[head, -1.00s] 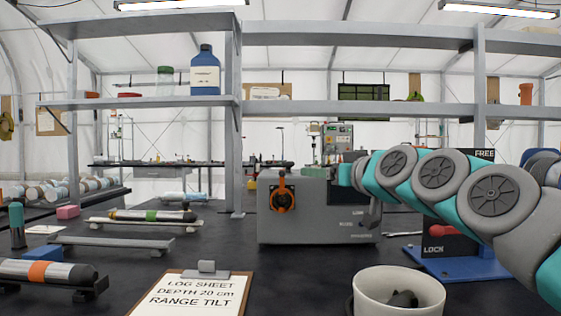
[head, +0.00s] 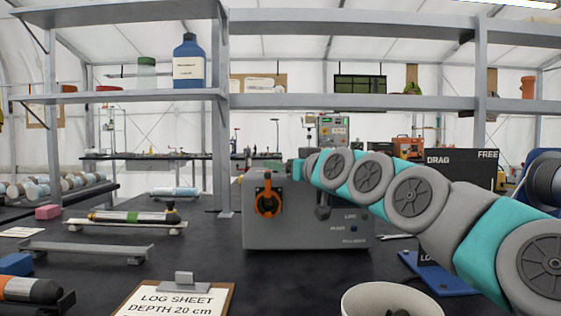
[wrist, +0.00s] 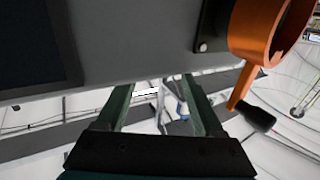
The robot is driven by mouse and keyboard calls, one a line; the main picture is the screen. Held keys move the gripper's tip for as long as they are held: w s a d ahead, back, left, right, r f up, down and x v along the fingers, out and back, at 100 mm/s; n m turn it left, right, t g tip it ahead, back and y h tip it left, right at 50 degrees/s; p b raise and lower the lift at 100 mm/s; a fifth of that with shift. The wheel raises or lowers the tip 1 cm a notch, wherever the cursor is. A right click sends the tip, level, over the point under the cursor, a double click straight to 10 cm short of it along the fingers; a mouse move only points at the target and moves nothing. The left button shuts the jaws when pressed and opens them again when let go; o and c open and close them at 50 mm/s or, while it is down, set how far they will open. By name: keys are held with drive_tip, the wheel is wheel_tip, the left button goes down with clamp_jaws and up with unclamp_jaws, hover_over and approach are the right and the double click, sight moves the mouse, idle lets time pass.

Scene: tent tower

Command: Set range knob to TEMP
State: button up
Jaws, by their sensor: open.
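A grey instrument box (head: 290,232) stands on the bench in the head view. An orange ring-shaped handle (head: 268,202) is on its left front, and a dark knob-like part (head: 322,212) is under my arm, near small labels too blurred to read. I cannot tell which part is the range knob. My arm reaches across the upper right of the box; its end is not clear there. In the wrist view my gripper (wrist: 158,92) is open and empty, its two fingers apart below the grey face. The orange handle (wrist: 262,35), with a black-tipped lever, is to their right, apart from them.
A clipboard log sheet (head: 178,300) and a white mug (head: 390,303) are at the front. A blue-based plate (head: 440,280) is partly behind my arm at right. Shelf posts (head: 221,150) rise behind the box.

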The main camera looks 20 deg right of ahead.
drive_tip(key=shift+w+a, duration=0.1)
drive_tip(key=shift+w, duration=0.65)
drive_tip(key=shift+c, duration=0.2)
clamp_jaws()
